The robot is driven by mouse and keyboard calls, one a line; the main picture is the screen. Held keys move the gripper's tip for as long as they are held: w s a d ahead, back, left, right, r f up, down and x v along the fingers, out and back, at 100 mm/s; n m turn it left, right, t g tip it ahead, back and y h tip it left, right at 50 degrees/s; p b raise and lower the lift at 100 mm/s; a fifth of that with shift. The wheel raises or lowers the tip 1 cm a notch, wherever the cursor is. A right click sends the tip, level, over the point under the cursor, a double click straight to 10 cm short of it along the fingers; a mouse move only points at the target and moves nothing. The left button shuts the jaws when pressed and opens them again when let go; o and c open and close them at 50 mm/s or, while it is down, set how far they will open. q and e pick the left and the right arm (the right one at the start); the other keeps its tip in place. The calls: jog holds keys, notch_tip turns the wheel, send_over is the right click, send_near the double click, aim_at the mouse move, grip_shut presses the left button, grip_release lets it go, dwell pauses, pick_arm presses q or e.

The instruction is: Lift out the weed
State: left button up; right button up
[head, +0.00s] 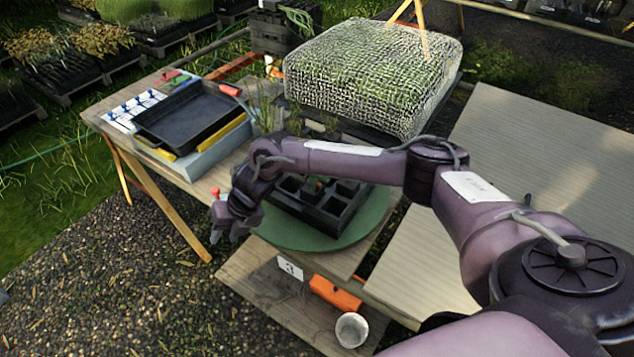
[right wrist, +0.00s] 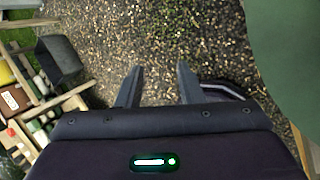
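A black cell tray (head: 322,211) sits on a round green mat (head: 265,234) at the table's near corner. My right forearm passes over the tray and hides part of it. Thin green stalks (head: 264,106) rise behind my arm; I cannot tell which plant is the weed or where it is rooted. My right gripper (head: 229,226) is left of the tray, past the mat's edge. In the right wrist view its fingers (right wrist: 159,84) are apart with nothing between them, above gravel. The green mat also shows there at the right edge (right wrist: 290,60). My left gripper is not in view.
A black shallow tray (head: 190,118) rests on a grey box at the table's left. A mesh-covered block (head: 370,75) stands behind. A lower shelf holds an orange object (head: 334,293) and a white cup (head: 351,329). A pale slatted bench (head: 540,170) is at right.

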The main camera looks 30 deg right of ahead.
jog(key=d+r+n+h+p, duration=0.1)
jog(key=d+r+n+h, duration=0.25)
jog(key=d+r, duration=0.55)
notch_tip(320, 180, up, 4)
jog(key=n+g+h, duration=0.2)
jog(key=n, duration=0.1)
send_over(317, 189)
jog(key=f+p, duration=0.1)
jog(key=f, duration=0.1)
jog(key=f+p, duration=0.1)
jog(key=f, duration=0.1)
jog(key=shift+w+d+m+p, duration=0.1)
jog(key=shift+d+m+p, duration=0.15)
jog(key=shift+p, duration=0.1)
jog(key=shift+a+f, duration=0.1)
jog(key=shift+f, duration=0.55)
grip_shut()
